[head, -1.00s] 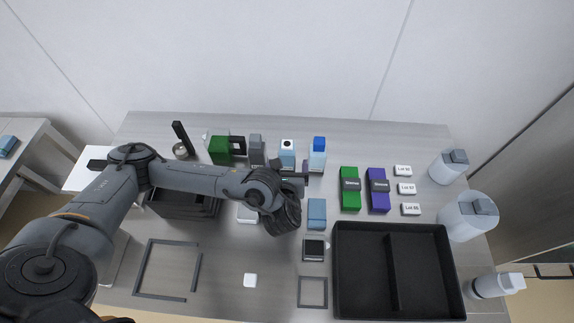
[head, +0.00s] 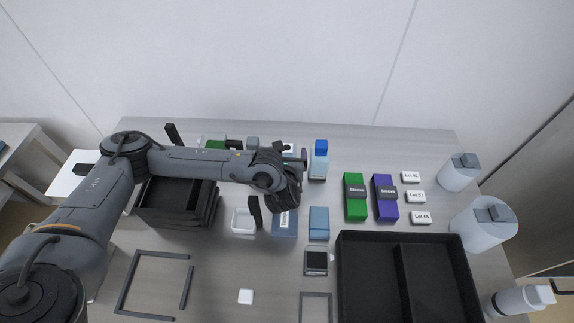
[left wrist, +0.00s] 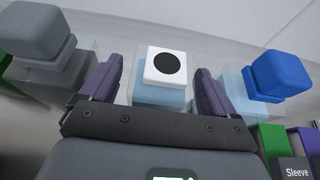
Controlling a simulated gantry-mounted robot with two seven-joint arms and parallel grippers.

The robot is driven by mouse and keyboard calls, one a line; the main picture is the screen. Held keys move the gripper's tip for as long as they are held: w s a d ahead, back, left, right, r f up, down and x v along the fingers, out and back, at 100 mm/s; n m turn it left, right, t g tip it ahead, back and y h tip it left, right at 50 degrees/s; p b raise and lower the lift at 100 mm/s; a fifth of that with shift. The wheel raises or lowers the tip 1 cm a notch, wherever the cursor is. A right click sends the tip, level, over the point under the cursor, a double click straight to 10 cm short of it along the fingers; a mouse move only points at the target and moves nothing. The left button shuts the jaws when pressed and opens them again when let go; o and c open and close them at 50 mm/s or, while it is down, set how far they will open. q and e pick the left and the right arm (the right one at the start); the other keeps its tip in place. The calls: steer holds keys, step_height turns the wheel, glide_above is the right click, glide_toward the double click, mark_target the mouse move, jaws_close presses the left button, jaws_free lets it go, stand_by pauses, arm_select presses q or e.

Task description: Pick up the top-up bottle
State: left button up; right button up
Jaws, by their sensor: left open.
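Three bottles stand in a row at the back of the table. One has a white cap with a black dot (left wrist: 166,66) and a pale blue body; in the head view my arm largely hides it. Another has a blue cap (head: 320,160) and stands to its right. The third has a grey cap (left wrist: 38,45) and stands to its left. I cannot read which is labelled top-up. My left gripper (left wrist: 157,78) is open, its fingers either side of the white-capped bottle; contact cannot be made out. In the head view the left gripper (head: 293,172) reaches toward the row. My right gripper is not in view.
Green (head: 355,197) and purple (head: 385,198) sleeve boxes stand right of the bottles, beside several lot labels. A black divided tray (head: 345,285) fills the front right. Dark stacked trays (head: 165,213) lie under my left arm.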

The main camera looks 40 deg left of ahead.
arm_select(q)
steer(key=shift+b+x, duration=0.5)
steer(key=shift+x, duration=0.5)
steer(key=shift+r, duration=0.1)
steer(key=c, duration=1.2)
